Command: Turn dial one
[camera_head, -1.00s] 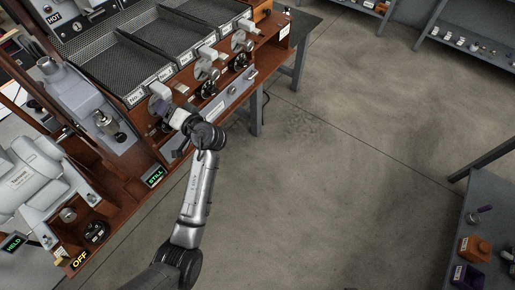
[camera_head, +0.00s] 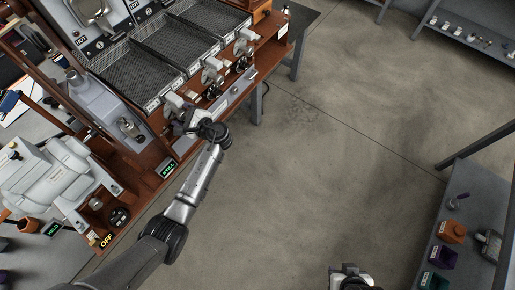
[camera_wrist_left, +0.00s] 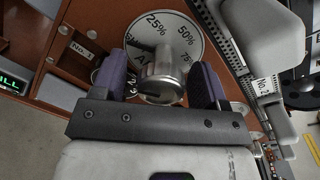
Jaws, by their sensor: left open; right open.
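The dial is clearest in the left wrist view: a round white plate (camera_wrist_left: 187,35) marked 25%, 50% and 75%, with a silver metal knob (camera_wrist_left: 162,78) standing out from it. A "No. 1" label shows beside it. My left gripper (camera_wrist_left: 160,88) is open, with one purple-padded finger on each side of the knob; I cannot tell whether either touches it. In the head view my left gripper (camera_head: 187,122) is at the front panel of the roaster, and it hides most of this dial. My right gripper (camera_head: 350,276) is partly in view at the bottom edge, away from the roaster.
Two more dials (camera_head: 212,74) (camera_head: 242,48) lie farther along the wooden front panel, below mesh trays (camera_head: 152,72). A lit "STILL" display (camera_head: 168,168) is near my left arm. A side table (camera_head: 462,220) with small boxes stands right. The floor between is clear.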

